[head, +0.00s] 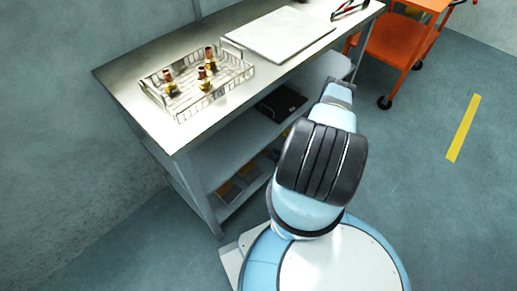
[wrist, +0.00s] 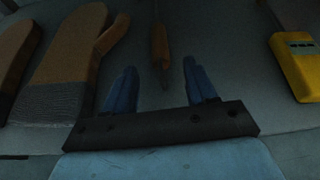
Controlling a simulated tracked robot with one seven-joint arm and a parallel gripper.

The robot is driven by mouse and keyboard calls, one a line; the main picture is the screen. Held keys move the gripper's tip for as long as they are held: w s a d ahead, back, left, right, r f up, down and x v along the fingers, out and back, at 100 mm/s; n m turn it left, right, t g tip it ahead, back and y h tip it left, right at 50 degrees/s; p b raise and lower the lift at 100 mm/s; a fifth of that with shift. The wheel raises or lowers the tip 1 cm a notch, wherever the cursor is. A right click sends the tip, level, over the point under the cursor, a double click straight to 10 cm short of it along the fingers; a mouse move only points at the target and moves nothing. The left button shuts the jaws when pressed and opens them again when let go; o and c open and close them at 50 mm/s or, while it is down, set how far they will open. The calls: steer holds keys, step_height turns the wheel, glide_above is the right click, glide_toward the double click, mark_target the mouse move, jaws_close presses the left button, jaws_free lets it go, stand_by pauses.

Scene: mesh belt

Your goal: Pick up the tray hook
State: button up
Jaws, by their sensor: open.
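In the wrist view my gripper (wrist: 158,66) is open, with its two blue fingers well apart. A slim tool with an orange-brown handle (wrist: 160,45) lies ahead, between the lines of the two fingers. It looks like the tray hook, but its far end runs out of the top of the picture, so I cannot see a hook. The fingers do not appear to touch it. In the head view my arm reaches toward the workbench's lower shelf, and my gripper's fingers and the tool cannot be made out.
Brown gloves with grey cuffs (wrist: 62,65) lie left of the tool, and a yellow device (wrist: 298,68) lies right. An orange cart (head: 385,42) stands behind.

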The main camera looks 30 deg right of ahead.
steer(key=shift+x, duration=2.3)
steer(key=shift+s+f, duration=0.1)
steer(key=shift+f, duration=0.05)
steer(key=shift+c, duration=0.2)
jaws_close()
